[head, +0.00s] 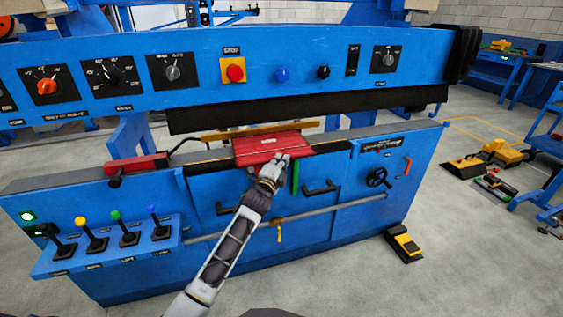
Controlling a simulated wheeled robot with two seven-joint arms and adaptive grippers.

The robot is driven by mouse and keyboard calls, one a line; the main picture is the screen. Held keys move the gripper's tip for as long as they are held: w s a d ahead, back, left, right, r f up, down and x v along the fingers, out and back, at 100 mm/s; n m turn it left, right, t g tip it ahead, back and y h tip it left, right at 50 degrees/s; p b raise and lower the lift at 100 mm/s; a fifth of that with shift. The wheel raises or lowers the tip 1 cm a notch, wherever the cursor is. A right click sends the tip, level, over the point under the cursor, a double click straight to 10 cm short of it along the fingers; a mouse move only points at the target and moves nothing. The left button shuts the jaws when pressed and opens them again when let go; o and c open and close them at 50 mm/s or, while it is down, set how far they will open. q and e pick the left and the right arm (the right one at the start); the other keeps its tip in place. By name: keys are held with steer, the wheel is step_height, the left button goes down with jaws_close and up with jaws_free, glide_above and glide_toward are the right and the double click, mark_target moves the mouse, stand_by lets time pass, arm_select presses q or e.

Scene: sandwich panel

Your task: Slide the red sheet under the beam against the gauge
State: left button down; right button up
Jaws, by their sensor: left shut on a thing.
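The red sheet (262,146) lies nearly flat across the front edge of the blue machine's bed, below the black beam (300,113). A long yellow-brown bar (225,137), perhaps the gauge, runs just behind the sheet. Whether the sheet's far edge touches it I cannot tell. My left gripper (276,164) is shut on the sheet's near edge, right of its middle. The gripper's own fingers partly hide that edge. My right gripper is not in view.
The control panel with a yellow-and-red stop button (234,71) spans above the beam. A red block with a black knob (137,163) sits left on the bed. Coloured levers (110,240) stand at lower left. A handwheel (377,178) is at right.

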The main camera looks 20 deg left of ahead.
arm_select(q)
steer(key=shift+w+a+r, duration=0.1)
steer(key=shift+w, duration=0.05)
stand_by(0.3)
steer(key=c, duration=1.6)
jaws_free()
steer(key=shift+o, duration=0.6)
steer(key=s, duration=1.2)
steer(key=shift+a+f, duration=0.15)
steer(key=shift+f, duration=0.05)
